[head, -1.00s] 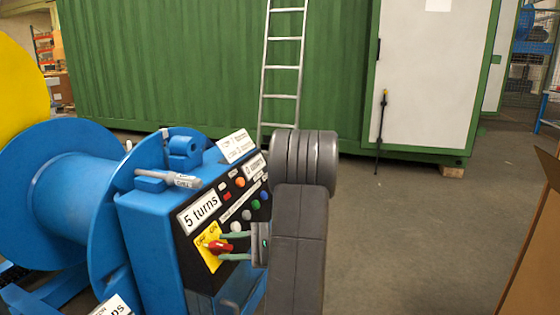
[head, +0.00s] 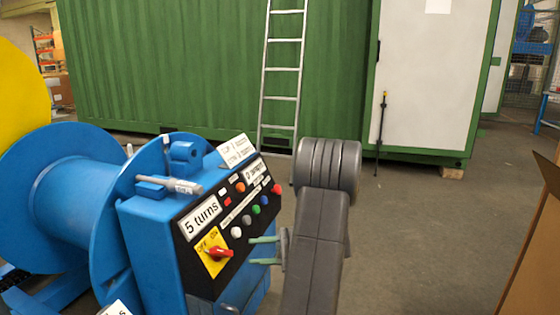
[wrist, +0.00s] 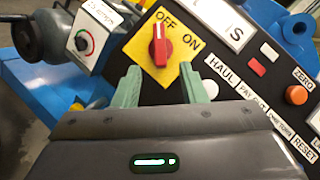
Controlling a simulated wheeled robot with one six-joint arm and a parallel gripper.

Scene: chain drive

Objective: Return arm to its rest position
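My gripper (head: 264,251) is open and empty, its two green fingers apart, to the right of the control panel. In the wrist view its fingers (wrist: 162,86) point at the red rotary switch (wrist: 160,46) with a clear gap to it. My grey arm comes up from the bottom of the head view.
The blue machine (head: 150,240) with its drum (head: 75,200) and button panel stands at left. A green container (head: 170,70) and a ladder (head: 281,80) are behind. Floor between is clear.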

